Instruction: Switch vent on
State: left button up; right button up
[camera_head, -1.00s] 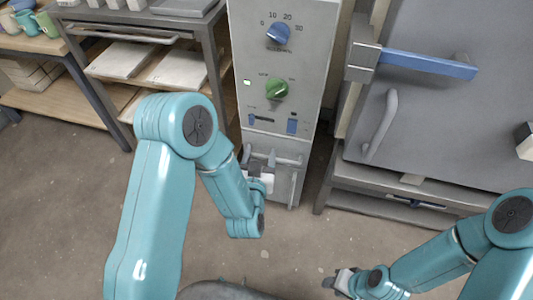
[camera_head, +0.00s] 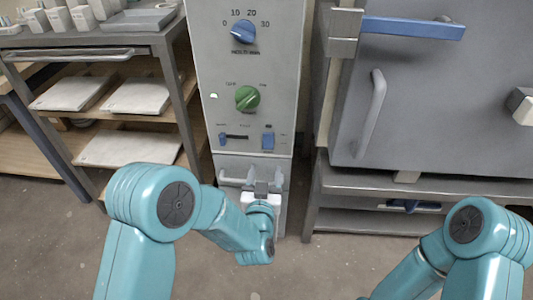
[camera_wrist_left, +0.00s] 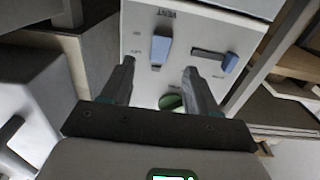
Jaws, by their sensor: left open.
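The grey control panel (camera_head: 241,75) stands upright ahead. Low on it is a blue vent switch (camera_head: 268,141), right of a small blue slider (camera_head: 223,138) in a dark slot. In the left wrist view, which is upside down, the vent switch (camera_wrist_left: 160,50) shows near a label that seems to read VENT. My left gripper (camera_head: 262,188) is below the switches in the head view, in front of the panel's lower part. In the wrist view its open fingers (camera_wrist_left: 158,68) flank the switch's line, empty. My right gripper is out of view; only its arm shows.
Above are a green knob (camera_head: 247,98), a blue dial (camera_head: 243,32) and a small pale lamp (camera_head: 213,96). A grey kiln door (camera_head: 440,100) with handles stands right. A shelf rack (camera_head: 85,42) with slabs stands left. A horizontal bar (camera_head: 236,180) crosses the panel's lower part.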

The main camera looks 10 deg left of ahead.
aim_at(268, 146)
pick_arm(q)
jog(key=w+b, duration=0.1)
jog(key=w, duration=0.8)
jog(key=shift+w+a, duration=0.1)
jog(key=shift+f+b, duration=0.15)
jog(key=shift+b, duration=0.15)
jog(key=c, duration=1.1)
